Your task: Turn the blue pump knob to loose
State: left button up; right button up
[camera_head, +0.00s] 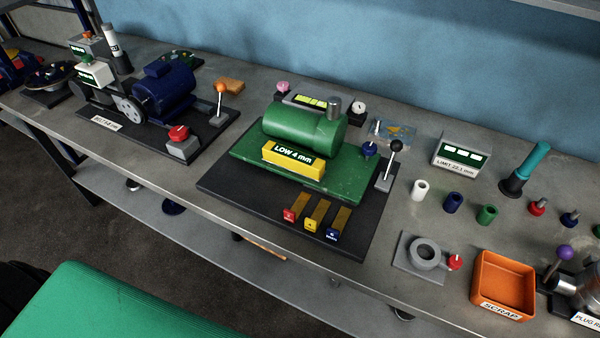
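A small blue knob (370,149) stands at the right rear of the green machine (305,125), beside a black-balled lever (391,160). The knob's pointer or marking is too small to read, so I cannot tell its setting. The green machine has a horizontal green cylinder on a green plate over a black base (238,192), with a yellow block labelled "LOW 4 mm" (292,160) in front. A dark blue motor (170,93) sits on another base further left. Neither of my grippers is in view.
Red, yellow and blue ended blocks (314,216) lie on the black base's front. To the right are small white, blue and green cylinders (452,202), a "LIMIT" display box (461,152), a grey ring fixture (424,254) and an orange scrap bin (503,286). A green surface (150,305) fills the lower left.

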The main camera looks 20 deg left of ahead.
aim_at(369, 148)
jog(key=k+l+z, duration=0.1)
jog(key=z, duration=0.25)
jog(key=k+l+z, duration=0.15)
jog(key=z, duration=0.2)
jog(key=k, duration=0.1)
